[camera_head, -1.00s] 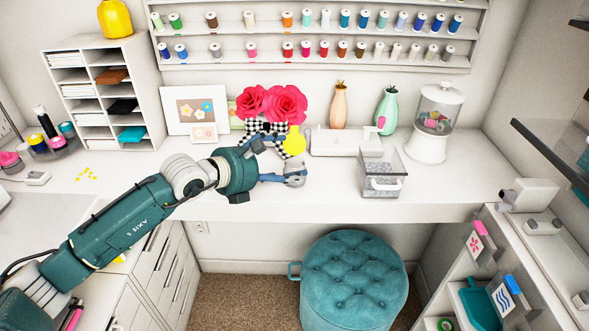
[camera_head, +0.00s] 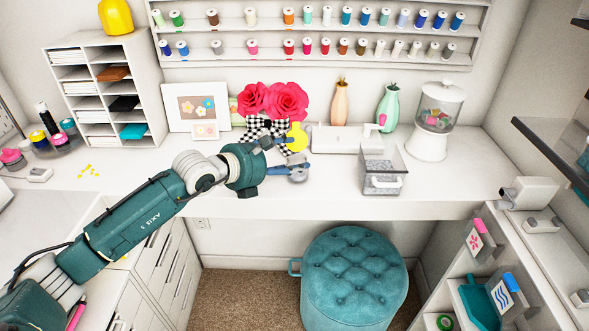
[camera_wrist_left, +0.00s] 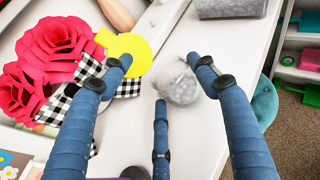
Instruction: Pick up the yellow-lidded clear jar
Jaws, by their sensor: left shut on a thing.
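The yellow-lidded clear jar stands upright on the white desk, in front of the red paper flowers. Its yellow lid (camera_head: 297,137) shows in the head view, and its grey contents show low in the clear body. In the left wrist view the yellow lid (camera_wrist_left: 128,52) is at the left and the grey contents (camera_wrist_left: 178,84) lie between my fingers. My left gripper (camera_head: 288,157) reaches in from the left and is shut on the jar, its blue fingers around the body. The fingers partly hide the jar. I cannot see clearly whether its base touches the desk. My right gripper is out of view.
The flowers (camera_head: 272,101) in a checkered wrap stand close behind the jar. A white machine (camera_head: 340,139), a clear-sided box (camera_head: 383,183) and a lidded dispenser (camera_head: 434,120) stand to the right. The desk front is clear; a teal stool (camera_head: 354,275) stands below.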

